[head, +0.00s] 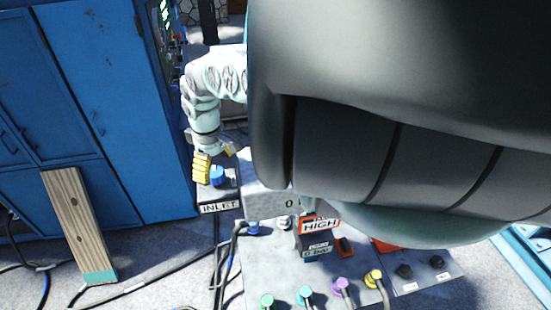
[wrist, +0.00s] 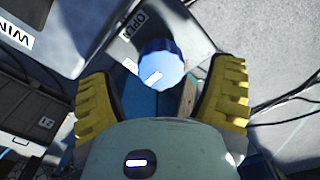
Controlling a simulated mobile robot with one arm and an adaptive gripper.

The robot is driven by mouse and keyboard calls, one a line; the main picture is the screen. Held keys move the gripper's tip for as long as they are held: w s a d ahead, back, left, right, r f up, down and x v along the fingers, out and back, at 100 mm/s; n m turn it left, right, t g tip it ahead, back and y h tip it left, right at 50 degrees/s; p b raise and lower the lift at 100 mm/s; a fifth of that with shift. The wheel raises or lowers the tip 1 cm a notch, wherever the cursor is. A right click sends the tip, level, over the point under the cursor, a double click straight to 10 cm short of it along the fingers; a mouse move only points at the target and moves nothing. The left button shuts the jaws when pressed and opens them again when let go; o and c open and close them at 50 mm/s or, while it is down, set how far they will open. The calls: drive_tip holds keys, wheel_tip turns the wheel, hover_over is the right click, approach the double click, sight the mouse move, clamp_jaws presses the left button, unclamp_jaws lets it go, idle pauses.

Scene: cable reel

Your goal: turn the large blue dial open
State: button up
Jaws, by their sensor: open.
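The large blue dial (wrist: 161,64) sits between and just beyond my open fingers in the wrist view. It has a white mark on its face, and a label reading OPEN is beside it. In the head view the blue dial (head: 217,176) stands on the box labelled INLET (head: 220,207). My gripper (head: 212,167) is beside the dial, with a yellow finger pad to its left. In the wrist view my gripper (wrist: 163,95) has yellow ribbed pads at either side, apart from the dial. My arm hides much of the head view.
A panel (head: 330,285) with coloured plugs and a HIGH sign (head: 320,224) is at the lower right. A blue cabinet (head: 110,100) stands at the left, with a wooden plank (head: 78,225) leaning on it. Cables lie on the floor.

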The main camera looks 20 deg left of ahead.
sight(216, 172)
drive_tip(key=shift+s+a+f, duration=0.15)
drive_tip(key=shift+f, duration=1.45)
drive_tip(key=shift+o, duration=0.3)
drive_tip(key=c, duration=1.2)
drive_tip(key=shift+c, duration=0.2)
